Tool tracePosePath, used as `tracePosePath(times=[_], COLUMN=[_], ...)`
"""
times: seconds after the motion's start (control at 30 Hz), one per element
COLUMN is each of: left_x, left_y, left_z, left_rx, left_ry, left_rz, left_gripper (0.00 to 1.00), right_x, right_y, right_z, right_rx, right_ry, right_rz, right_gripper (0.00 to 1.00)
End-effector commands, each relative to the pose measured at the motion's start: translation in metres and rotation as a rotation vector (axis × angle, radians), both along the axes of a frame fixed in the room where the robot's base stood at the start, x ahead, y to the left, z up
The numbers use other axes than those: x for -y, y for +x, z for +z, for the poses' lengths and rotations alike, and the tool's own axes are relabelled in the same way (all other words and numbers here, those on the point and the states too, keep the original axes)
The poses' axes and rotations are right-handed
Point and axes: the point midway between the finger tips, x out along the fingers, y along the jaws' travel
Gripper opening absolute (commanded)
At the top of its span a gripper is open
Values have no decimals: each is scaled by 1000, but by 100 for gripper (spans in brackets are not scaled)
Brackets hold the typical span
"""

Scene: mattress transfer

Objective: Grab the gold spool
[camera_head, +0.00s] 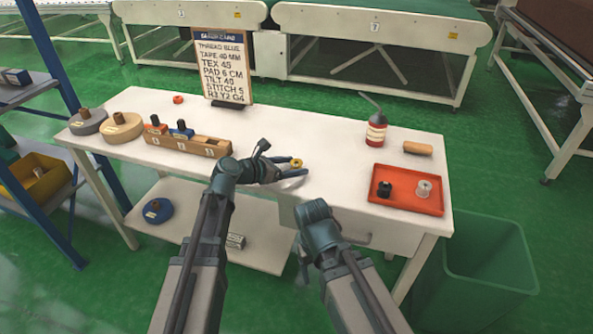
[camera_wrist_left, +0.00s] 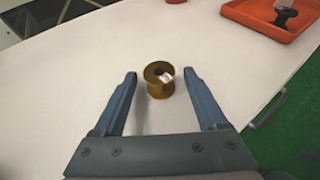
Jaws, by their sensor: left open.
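The gold spool (camera_head: 296,163) stands on the white table, near the middle of its front half. In the left wrist view the gold spool (camera_wrist_left: 159,80) sits upright just at and slightly beyond the fingertips, centred between them. My left gripper (camera_head: 283,166) is open around it; its two fingers (camera_wrist_left: 158,83) are spread with clear gaps on both sides. Nothing is held. My right gripper (camera_head: 303,270) hangs in front of the table's front edge, below the tabletop; its fingers are too small and dark to tell open from shut.
A red tray (camera_head: 407,204) with a black spool (camera_head: 384,189) and a silver spool (camera_head: 424,189) lies at the right. A red bottle (camera_head: 376,132) stands behind it. A wooden rack (camera_head: 188,142) and a sign board (camera_head: 223,65) are at the left. A green bin (camera_head: 480,270) stands right.

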Motion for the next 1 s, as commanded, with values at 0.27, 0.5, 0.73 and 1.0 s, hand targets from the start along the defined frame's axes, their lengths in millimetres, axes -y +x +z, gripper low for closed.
tracePosePath(times=[0.27, 0.5, 0.73, 1.0], left_x=[5, 5, 4, 4], left_y=[3, 3, 3, 3], left_z=[-2, -2, -2, -2], left_rx=[0, 0, 0, 0], left_ry=[0, 0, 0, 0], left_rz=[1, 1, 1, 1], left_gripper=[75, 32, 0, 0], right_x=[0, 0, 0, 0], right_y=[0, 0, 0, 0], right_z=[-2, -2, -2, -2], right_rx=[0, 0, 0, 0], right_ry=[0, 0, 0, 0], right_rz=[0, 0, 0, 0], right_gripper=[72, 72, 72, 72])
